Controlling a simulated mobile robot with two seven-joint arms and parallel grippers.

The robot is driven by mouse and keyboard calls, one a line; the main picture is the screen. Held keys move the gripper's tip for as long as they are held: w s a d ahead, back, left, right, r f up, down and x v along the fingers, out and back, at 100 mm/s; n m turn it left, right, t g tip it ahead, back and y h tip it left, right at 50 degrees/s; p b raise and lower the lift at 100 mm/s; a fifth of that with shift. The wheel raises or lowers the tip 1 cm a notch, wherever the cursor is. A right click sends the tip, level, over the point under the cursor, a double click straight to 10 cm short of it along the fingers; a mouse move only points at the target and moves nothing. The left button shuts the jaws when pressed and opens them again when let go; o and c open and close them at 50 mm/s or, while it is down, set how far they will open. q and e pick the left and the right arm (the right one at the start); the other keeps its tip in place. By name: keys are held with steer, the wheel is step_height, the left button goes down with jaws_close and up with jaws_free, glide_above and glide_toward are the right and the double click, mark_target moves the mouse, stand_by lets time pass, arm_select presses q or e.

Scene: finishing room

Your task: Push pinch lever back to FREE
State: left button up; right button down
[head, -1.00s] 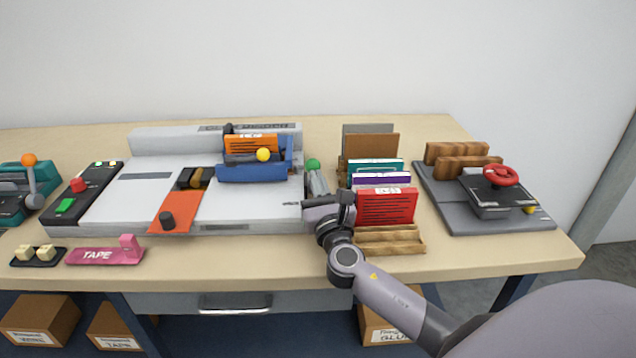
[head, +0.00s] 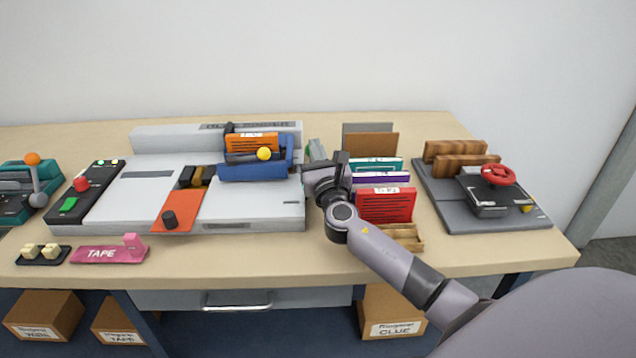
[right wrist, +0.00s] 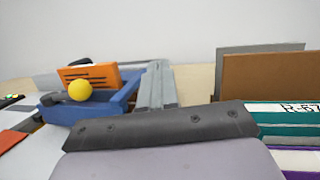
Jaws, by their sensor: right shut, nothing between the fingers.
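The clamp machine has a blue carriage (head: 252,173) holding an orange book (head: 250,142), with a yellow ball knob (head: 264,154) in front. At the machine's right side, a grey part with a little green (head: 316,150) shows just beyond my right gripper (head: 306,170); its green knob is mostly hidden. No FREE mark is legible, so I cannot confirm the lever's setting. My right gripper is shut and empty, low at the machine's right edge. Its fingertips are hidden. In the right wrist view grey bars (right wrist: 157,88) stand ahead, right of the blue carriage. My left gripper is out of view.
Close on the right stand red (head: 386,204), purple and teal books in a wooden rack (head: 408,240). Grey and brown boards (head: 370,143) stand behind them. A press with a red wheel (head: 498,176) is further right.

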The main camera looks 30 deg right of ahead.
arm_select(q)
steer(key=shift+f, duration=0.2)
arm_select(e)
steer(key=shift+w+d, duration=0.35)
steer(key=shift+w, duration=0.25)
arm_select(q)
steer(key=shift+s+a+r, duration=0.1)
arm_select(e)
steer(key=shift+r, duration=0.15)
